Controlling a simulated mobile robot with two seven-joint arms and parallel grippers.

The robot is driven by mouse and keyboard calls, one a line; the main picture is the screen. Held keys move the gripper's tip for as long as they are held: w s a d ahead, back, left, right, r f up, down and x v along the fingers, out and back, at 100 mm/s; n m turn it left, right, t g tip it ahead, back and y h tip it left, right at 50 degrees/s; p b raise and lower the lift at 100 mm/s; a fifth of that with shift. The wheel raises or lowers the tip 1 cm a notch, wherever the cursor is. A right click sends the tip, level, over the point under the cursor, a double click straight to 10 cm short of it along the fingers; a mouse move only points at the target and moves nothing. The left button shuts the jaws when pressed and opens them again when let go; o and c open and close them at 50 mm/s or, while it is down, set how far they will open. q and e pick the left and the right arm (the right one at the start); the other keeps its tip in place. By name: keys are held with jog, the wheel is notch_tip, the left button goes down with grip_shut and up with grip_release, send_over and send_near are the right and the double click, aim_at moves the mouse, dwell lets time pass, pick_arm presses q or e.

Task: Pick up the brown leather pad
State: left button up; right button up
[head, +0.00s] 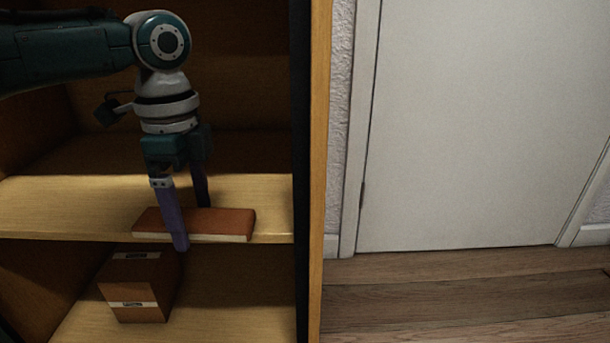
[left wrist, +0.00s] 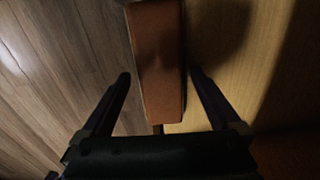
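The brown leather pad (head: 228,221) is a flat reddish-brown block with a pale front edge. It lies on the upper shelf (head: 60,205), along the shelf's front edge. My left gripper (head: 190,225) points down at it, with one finger in front of the pad and the other behind it. In the left wrist view the pad (left wrist: 158,65) runs between the two fingers of the open left gripper (left wrist: 158,77), with a gap on each side. My right gripper is in neither view.
A brown box (head: 138,290) with pale labels stands on the shelf below. The bookcase's side panel (head: 320,150) rises to the right of the pad. Beyond it are a white door (head: 470,130) and bare wooden floor (head: 450,295).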

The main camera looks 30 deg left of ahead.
pick_arm(q)
jog(key=c, duration=1.3)
